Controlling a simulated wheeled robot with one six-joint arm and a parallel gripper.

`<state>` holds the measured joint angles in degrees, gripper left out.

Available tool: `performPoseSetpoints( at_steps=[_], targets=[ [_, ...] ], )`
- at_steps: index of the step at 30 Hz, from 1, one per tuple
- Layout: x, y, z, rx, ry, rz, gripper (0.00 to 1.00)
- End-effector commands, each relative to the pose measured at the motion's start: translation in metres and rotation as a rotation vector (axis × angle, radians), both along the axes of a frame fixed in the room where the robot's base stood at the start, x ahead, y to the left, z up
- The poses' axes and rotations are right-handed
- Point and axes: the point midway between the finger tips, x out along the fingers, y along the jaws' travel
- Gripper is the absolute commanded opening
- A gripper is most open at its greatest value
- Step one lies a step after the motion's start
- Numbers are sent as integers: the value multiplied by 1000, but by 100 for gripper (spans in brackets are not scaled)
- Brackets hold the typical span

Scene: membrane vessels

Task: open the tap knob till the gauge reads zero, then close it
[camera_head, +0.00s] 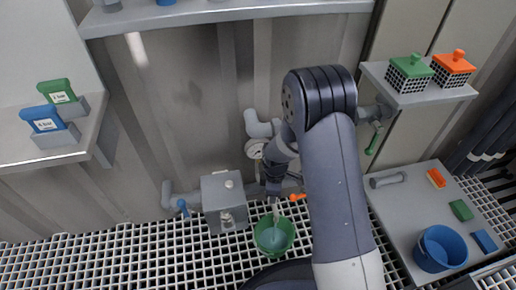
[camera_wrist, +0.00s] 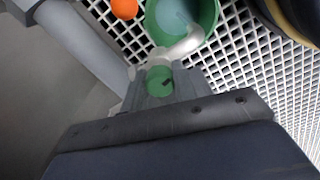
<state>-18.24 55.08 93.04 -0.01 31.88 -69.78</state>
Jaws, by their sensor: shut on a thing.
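A green tap knob (camera_wrist: 159,81) sits between the fingers of my gripper (camera_wrist: 160,88) in the wrist view; the gripper is shut on it. A pale curved spout (camera_wrist: 184,46) runs from beside the knob toward a green bucket (camera_wrist: 204,14), which holds pale bluish liquid. In the head view my gripper (camera_head: 272,190) is low by the wall pipe, just above the same bucket (camera_head: 258,243); the knob is hidden there. A round white gauge (camera_head: 254,148) is on the pipe left of my arm, partly covered by it. Its needle is too small to read.
A grey box (camera_head: 222,195) and a blue valve handle (camera_head: 182,205) are left of the bucket. An orange handle (camera_head: 297,197) is close on the right. A side table (camera_head: 400,215) at right carries a blue bucket (camera_head: 440,249). White grating covers the floor.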

Motion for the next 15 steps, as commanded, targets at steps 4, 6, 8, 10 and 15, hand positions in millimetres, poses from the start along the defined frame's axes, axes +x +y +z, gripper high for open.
performPoseSetpoints(
  at_steps=[4, 6, 8, 10, 15],
  targets=[
    [0, 0, 0, 0, -1, -4, 7],
    [0, 0, 0, 0, -1, -31, 7],
    [0, 0, 0, 0, -1, -82, 7],
    [0, 0, 0, 0, -1, -160, 7],
    [0, 0, 0, 1, -1, -325, 7]
  ],
)
